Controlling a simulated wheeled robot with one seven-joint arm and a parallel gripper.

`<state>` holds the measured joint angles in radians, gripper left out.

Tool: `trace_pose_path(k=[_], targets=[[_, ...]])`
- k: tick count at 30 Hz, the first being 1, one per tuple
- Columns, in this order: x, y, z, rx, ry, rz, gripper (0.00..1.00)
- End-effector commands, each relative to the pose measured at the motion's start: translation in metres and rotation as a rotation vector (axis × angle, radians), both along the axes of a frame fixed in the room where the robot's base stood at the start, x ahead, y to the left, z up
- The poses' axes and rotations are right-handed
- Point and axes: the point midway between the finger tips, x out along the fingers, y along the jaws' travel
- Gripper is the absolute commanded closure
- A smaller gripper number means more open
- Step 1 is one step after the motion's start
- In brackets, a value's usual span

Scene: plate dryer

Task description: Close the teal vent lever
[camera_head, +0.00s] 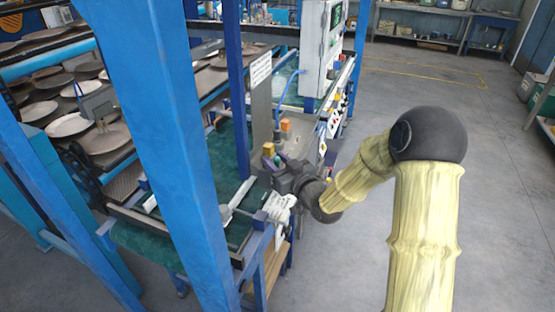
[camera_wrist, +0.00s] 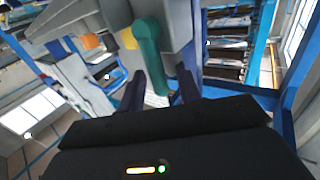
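The teal lever (camera_wrist: 147,48) hangs from a grey housing in the wrist view, with a rounded upper end and a narrower lower end. My gripper (camera_wrist: 160,84) is open, its two dark fingers standing one on either side of the lever's lower end. I see a gap to each finger, wider on the left; I cannot tell how deep the lever sits between them. In the head view my gripper (camera_head: 281,173) is at the grey panel, just below a small teal-green piece (camera_head: 276,160) that is largely hidden.
A yellow block (camera_head: 268,149) and an orange block (camera_head: 285,125) sit on the panel close by. A white control box (camera_head: 322,50) stands behind. A blue post (camera_head: 165,130) crosses the left foreground; racks of plates (camera_head: 90,135) are beyond it.

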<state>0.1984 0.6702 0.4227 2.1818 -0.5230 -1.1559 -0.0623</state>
Motion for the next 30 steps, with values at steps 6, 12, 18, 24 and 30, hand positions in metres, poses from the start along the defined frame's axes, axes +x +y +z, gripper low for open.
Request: trace_pose_path(k=[6, 12, 18, 24, 30], targets=[[0.0008, 0.0006, -0.0001, 0.0, 0.0, 0.0, 0.66], [0.0006, 0.0005, 0.0, 0.0, 0.0, 0.0, 0.97], [0.0005, 0.0005, 0.0, 0.001, -0.001, 0.0, 1.0], [0.0008, -0.0007, -0.0012, -0.003, -0.01, -0.002, 1.0], [0.002, -0.0055, -0.0034, -0.015, -0.043, -0.011, 1.0]])
